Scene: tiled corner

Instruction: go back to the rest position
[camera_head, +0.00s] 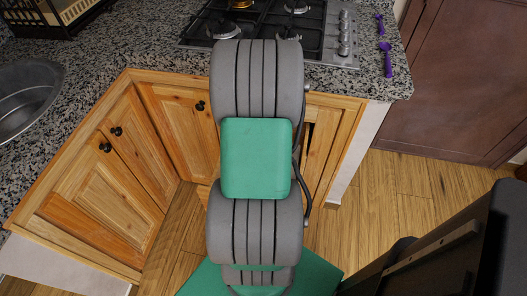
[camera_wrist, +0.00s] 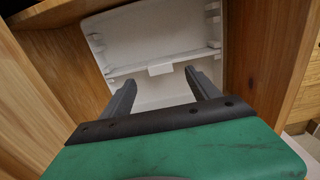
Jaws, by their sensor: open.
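My gripper (camera_wrist: 161,92) shows in the wrist view with its two dark fingers spread apart and nothing between them. It points into a wooden cabinet opening, toward a white panel with ledges (camera_wrist: 150,50) at the back. Wooden walls (camera_wrist: 268,60) stand close on both sides of the gripper. In the head view my grey and green arm reaches forward to the cabinets under the counter, and it hides the gripper there.
A granite counter (camera_head: 115,45) carries a black gas hob (camera_head: 262,27), a sink (camera_head: 25,95), a dish rack (camera_head: 50,12) and purple utensils (camera_head: 386,58). Wooden cabinet doors (camera_head: 105,195) stand at left. A brown door (camera_head: 455,80) is at right. Wooden floor (camera_head: 385,195) shows clear right of my arm.

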